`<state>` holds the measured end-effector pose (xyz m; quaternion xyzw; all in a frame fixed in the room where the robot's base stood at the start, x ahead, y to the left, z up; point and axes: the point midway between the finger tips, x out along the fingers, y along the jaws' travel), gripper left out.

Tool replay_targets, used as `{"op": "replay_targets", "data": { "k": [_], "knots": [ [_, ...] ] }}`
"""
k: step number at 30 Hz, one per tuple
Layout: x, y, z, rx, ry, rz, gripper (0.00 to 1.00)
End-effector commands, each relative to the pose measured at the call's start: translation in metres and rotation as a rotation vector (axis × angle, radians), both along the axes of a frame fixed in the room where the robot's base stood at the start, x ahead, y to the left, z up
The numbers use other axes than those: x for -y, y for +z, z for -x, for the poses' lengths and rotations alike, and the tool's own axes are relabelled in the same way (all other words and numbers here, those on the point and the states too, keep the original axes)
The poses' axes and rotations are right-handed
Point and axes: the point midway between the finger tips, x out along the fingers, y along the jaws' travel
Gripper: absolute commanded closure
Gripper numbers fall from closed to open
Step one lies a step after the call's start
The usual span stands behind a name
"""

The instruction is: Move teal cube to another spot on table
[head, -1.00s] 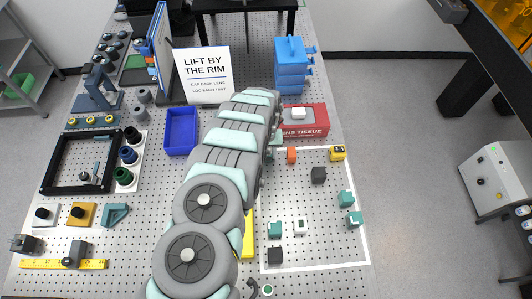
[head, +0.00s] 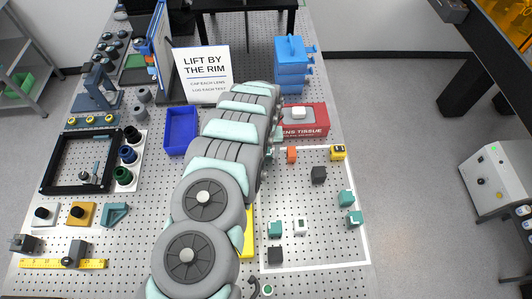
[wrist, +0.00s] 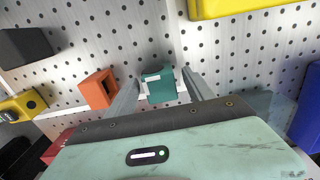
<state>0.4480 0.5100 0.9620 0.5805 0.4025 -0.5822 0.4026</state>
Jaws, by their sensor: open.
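A teal cube (wrist: 158,86) with a pale label on one face shows in the wrist view. It sits on the perforated table, just beside an orange block. My gripper (wrist: 160,90) is open, with one finger on each side of the cube; I cannot tell whether either touches it. In the head view my arm hides most of the gripper and this cube. Other teal blocks stand on the right of the table: one at the front (head: 275,229) and two near the right edge (head: 346,198) (head: 354,218).
The orange block (head: 291,155) stands close by, with a dark block (head: 318,174) and a yellow block (head: 338,152) to its right. A red tissue box (head: 305,122) lies behind. A blue tray (head: 181,131) is left of my arm. White-outlined table area has free room.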

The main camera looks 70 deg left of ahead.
Motion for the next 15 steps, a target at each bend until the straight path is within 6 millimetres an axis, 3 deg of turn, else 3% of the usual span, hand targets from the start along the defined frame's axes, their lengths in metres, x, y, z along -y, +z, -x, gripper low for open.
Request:
{"op": "replay_targets", "data": {
  "k": [15],
  "knots": [
    [-0.001, 0.074, -0.002, 0.004, -0.001, -0.005, 0.38]
  ]
}}
